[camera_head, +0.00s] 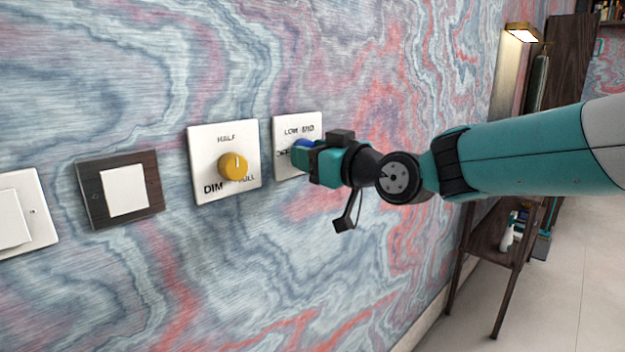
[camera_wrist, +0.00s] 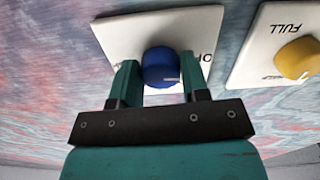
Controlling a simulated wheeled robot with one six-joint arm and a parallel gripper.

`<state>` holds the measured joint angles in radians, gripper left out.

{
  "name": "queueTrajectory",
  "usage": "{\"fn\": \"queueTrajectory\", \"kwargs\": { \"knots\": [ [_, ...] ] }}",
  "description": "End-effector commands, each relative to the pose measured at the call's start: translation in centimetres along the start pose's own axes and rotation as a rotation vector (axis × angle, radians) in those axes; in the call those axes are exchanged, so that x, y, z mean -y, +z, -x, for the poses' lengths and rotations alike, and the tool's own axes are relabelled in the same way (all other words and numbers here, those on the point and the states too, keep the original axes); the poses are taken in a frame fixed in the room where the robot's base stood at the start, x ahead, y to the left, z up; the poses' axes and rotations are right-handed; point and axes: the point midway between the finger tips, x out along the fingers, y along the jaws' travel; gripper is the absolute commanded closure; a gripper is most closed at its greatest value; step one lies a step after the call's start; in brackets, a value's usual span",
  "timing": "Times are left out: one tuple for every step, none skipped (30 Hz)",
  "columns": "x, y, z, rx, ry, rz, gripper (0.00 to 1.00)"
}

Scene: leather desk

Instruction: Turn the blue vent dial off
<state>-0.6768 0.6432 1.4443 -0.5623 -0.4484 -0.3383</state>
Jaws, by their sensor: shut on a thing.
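The blue vent dial (camera_wrist: 160,66) is a round knob on a white wall plate (camera_wrist: 118,32). In the head view, a little of the blue dial (camera_head: 304,144) shows behind my gripper, on the white plate (camera_head: 284,128) marked LOW and MID. My gripper (camera_wrist: 165,84) is shut on the blue dial, with one teal finger on each side of it. A white pointer mark shows on the dial's lower right in the wrist view. The plate's lower lettering is mostly hidden by my gripper in the head view (camera_head: 306,160).
A yellow dial (camera_head: 233,166) sits on a white plate marked DIM, HALF and FULL, just left. A dark-framed switch (camera_head: 121,191) and a white switch (camera_head: 14,218) are further left. A dark shelf (camera_head: 490,240) with a lamp (camera_head: 522,33) stands at the right.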

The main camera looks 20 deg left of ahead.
Motion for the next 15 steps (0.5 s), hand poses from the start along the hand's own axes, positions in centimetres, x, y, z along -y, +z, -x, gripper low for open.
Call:
{"fn": "queueTrajectory", "kwargs": {
  "knots": [
    [0.07,0.40,0.01,-0.003,-0.001,0.026,0.82],
    [0.06,0.39,0.01,-0.002,-0.001,0.041,0.82],
    [0.05,0.36,0.00,-0.001,0.000,0.058,0.82],
    [0.04,0.32,0.00,-0.002,0.000,0.071,0.82],
    [0.03,0.27,-0.01,-0.002,0.000,0.082,0.82],
    [0.02,0.22,-0.01,-0.002,0.000,0.094,0.82],
    [0.02,0.18,-0.01,-0.002,0.000,0.102,0.82],
    [0.02,0.15,-0.01,-0.001,0.000,0.110,0.82],
    [0.02,0.12,-0.01,-0.001,-0.001,0.119,0.82],
    [0.02,0.09,-0.01,-0.001,-0.001,0.124,0.82],
    [0.02,0.06,-0.01,-0.001,-0.001,0.128,0.82],
    [0.02,0.02,-0.01,0.000,-0.001,0.133,0.82],
    [0.02,-0.01,-0.01,-0.001,-0.001,0.135,0.82],
    [0.01,-0.02,-0.01,-0.001,-0.001,0.137,0.82],
    [0.01,-0.05,-0.01,-0.001,-0.001,0.139,0.82]
  ]
}}
